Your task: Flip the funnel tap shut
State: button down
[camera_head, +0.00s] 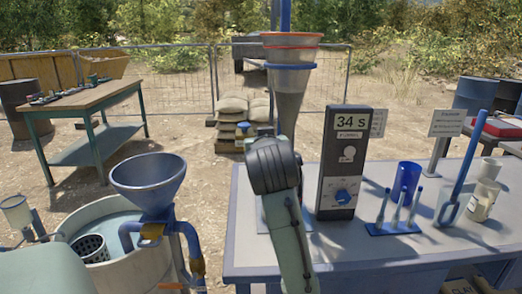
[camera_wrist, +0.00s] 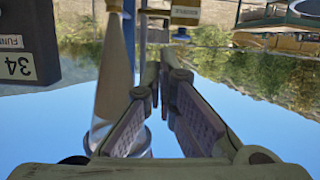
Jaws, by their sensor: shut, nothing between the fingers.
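The tall grey funnel (camera_head: 290,88) with an orange rim and a blue band stands upright behind my arm in the head view. My arm covers its lower end, and I cannot make out the tap there. In the wrist view, which is upside down, the funnel (camera_wrist: 114,85) runs along the left, narrowing toward the top edge. My gripper (camera_wrist: 163,78) is shut and empty, to the right of the funnel in that picture. Its fingers appear apart from the cone; the depth between them is unclear.
A timer box (camera_head: 345,165) reading 34 s stands right of the funnel on the bench (camera_head: 395,250). A blue cup (camera_head: 406,180) and a small rack (camera_head: 394,228) stand farther right. A hopper (camera_head: 148,180) with blue pipes stands left, by the mud tank (camera_head: 115,207).

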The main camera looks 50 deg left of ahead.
jog(key=b+v, duration=0.1)
jog(key=v, duration=0.5)
jog(key=shift+w+d+f, duration=0.15)
jog(key=shift+w+f, duration=0.05)
